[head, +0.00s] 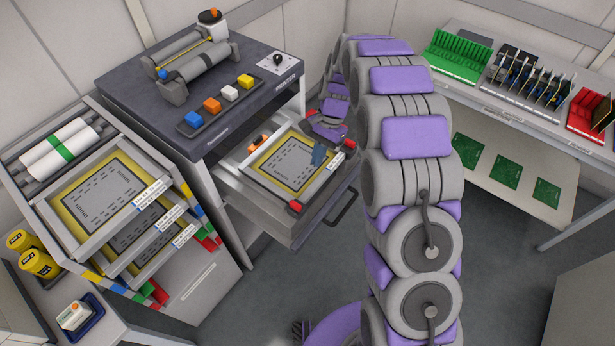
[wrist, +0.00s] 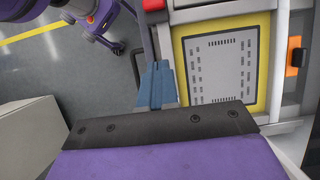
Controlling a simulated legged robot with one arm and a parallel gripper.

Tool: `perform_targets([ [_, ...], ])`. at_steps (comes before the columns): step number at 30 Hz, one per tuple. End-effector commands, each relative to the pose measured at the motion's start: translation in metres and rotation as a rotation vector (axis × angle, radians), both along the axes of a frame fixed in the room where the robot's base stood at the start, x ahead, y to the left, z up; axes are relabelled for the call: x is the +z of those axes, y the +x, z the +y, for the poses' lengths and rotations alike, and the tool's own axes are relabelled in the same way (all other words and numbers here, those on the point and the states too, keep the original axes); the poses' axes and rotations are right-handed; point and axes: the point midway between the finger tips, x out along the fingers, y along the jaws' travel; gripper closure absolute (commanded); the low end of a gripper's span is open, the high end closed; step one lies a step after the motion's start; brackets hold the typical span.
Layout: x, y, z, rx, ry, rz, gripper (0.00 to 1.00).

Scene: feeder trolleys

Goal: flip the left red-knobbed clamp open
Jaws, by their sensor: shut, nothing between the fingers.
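The left red-knobbed clamp (head: 295,206) sits at the near front corner of the frame in the pulled-out drawer. Its red knob shows at the top edge of the wrist view (wrist: 152,4), partly cut off. A second red-knobbed clamp (head: 349,144) sits at the drawer's right front corner. My gripper (head: 318,155) is shut and empty, with its blue fingers over the front edge of the stencil frame, nearer the right clamp. In the wrist view the fingers (wrist: 156,68) are together, apart from the left clamp. I cannot tell their height above the frame.
The yellow-bordered stencil (head: 288,165) lies in the drawer (head: 250,208). A black drawer handle (head: 342,207) juts out in front. The dark trolley top (head: 130,85) stands behind.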

Motion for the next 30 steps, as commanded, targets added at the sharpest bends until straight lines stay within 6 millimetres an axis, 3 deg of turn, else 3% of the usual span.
perform_targets([
  [16,-0.091,-0.029,0.023,0.001,0.0,0.003,1.0],
  [22,-0.088,-0.05,0.039,0.003,0.0,-0.001,1.0],
  [30,-0.088,-0.06,0.046,0.001,0.0,0.001,1.0],
])
